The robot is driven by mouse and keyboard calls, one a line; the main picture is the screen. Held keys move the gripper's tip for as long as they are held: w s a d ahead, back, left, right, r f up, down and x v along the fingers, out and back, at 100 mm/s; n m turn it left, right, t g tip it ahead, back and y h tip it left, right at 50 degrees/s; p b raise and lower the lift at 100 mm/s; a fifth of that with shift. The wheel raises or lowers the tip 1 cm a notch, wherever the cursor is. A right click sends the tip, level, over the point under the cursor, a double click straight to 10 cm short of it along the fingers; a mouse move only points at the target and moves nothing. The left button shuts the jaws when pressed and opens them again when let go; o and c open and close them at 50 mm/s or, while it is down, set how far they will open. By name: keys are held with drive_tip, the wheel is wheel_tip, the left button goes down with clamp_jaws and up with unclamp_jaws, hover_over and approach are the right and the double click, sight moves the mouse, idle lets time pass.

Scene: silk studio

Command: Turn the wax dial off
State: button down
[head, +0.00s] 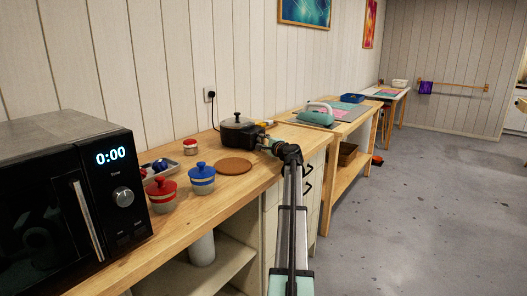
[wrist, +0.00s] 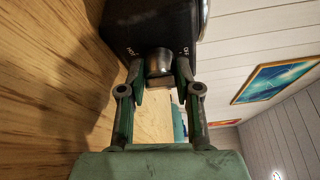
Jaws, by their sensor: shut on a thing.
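The wax heater (head: 238,124), a dark round pot with a knobbed lid and a black box at its front right, stands on the wooden counter near the wall. In the wrist view its black housing (wrist: 140,25) fills the top, with the silvery wax dial (wrist: 159,60) on the face. "OFF" is printed to the dial's right; a small mark to its left is hard to read. My gripper (wrist: 158,78) is shut on the dial, one finger on each side. In the head view my gripper (head: 268,143) is at the housing, and the dial is hidden.
On the counter (head: 218,212) stand a black microwave (head: 95,190), a red pot (head: 161,196), a blue pot (head: 202,180), a cork mat (head: 235,166), a tray (head: 160,169) and a small jar (head: 190,146). A teal press (head: 317,114) stands on the farther table. The floor at right is open.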

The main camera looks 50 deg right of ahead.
drive_tip(key=shift+n+b, duration=0.3)
drive_tip(key=shift+b, duration=0.1)
drive_tip(key=c, duration=0.8)
unclamp_jaws()
drive_tip(key=shift+c, duration=0.2)
drive_tip(key=v, duration=1.1)
drive_tip(key=shift+s+a+f, duration=0.1)
drive_tip(key=shift+s+a, duration=0.1)
drive_tip(key=shift+s, duration=0.3)
